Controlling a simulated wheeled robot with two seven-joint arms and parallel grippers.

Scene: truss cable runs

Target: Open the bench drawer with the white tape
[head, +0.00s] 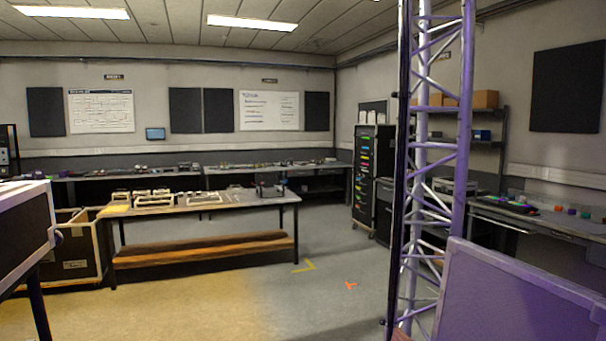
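Neither of my grippers shows in the head view. No drawer with white tape can be made out. A wooden-topped table (240,203) with a lower shelf stands left of the middle, and no drawer shows on its front. A long bench (130,174) runs along the back wall; the space under it is dark and its details are too small to tell. Another bench (540,225) runs along the right wall, partly hidden behind a purple-lit case.
A lattice truss (433,150) stands upright right of the middle. A purple-lit case (510,300) fills the lower right. A dark rack with coloured labels (365,178) stands at the back. An open crate (75,255) is at the left. The central floor (300,300) is clear.

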